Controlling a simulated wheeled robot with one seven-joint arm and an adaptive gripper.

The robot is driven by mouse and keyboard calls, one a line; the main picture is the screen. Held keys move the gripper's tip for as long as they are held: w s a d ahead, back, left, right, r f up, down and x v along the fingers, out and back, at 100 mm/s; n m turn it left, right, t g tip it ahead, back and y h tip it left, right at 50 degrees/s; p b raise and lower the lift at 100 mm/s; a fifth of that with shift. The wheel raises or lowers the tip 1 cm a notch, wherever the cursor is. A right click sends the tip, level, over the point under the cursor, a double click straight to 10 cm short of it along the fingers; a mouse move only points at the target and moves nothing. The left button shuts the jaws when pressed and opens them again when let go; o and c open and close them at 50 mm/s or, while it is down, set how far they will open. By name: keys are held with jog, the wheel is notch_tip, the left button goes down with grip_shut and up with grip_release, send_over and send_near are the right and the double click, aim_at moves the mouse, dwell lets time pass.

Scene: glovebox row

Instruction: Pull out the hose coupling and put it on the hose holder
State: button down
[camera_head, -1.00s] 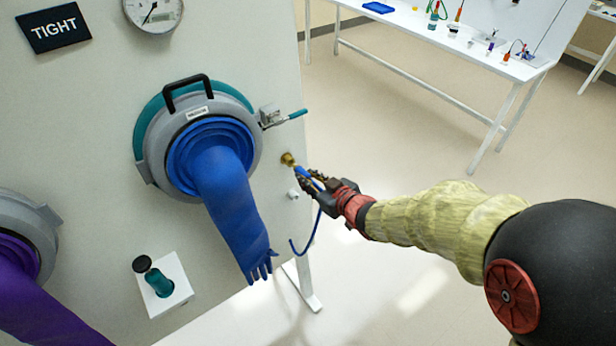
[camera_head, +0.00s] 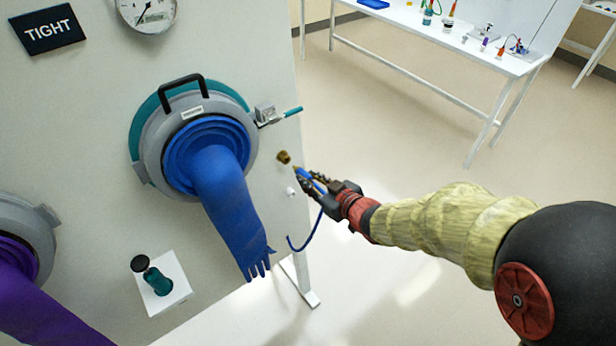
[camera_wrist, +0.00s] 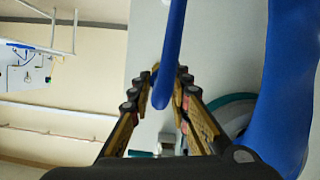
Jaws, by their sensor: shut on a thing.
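My gripper (camera_head: 310,182) is shut on the blue hose coupling (camera_head: 304,173), just right of the glovebox panel. The coupling's tip is apart from the brass port (camera_head: 284,157), with a small gap between them. A thin blue hose (camera_head: 306,240) hangs in a curve below my gripper. In the wrist view, my gripper (camera_wrist: 160,85) has its fingers on both sides of the blue hose (camera_wrist: 172,50), which runs up from between them. A small white peg (camera_head: 291,191), perhaps the hose holder, sticks out of the panel below the port.
A blue glove (camera_head: 228,205) hangs from the round port ring (camera_head: 150,150) left of my gripper. A teal-handled latch (camera_head: 290,113) juts out above the brass port. A white shelf (camera_head: 165,290) holds a dark teal object. Floor to the right is open, before a white table (camera_head: 440,50).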

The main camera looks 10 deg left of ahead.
jog(key=shift+s+d+r+p, duration=0.15)
jog(key=shift+s+d+p, duration=0.2)
jog(key=shift+s+d, duration=0.6)
jog(key=shift+d, duration=0.1)
jog(key=shift+w, duration=0.1)
dwell(0.8)
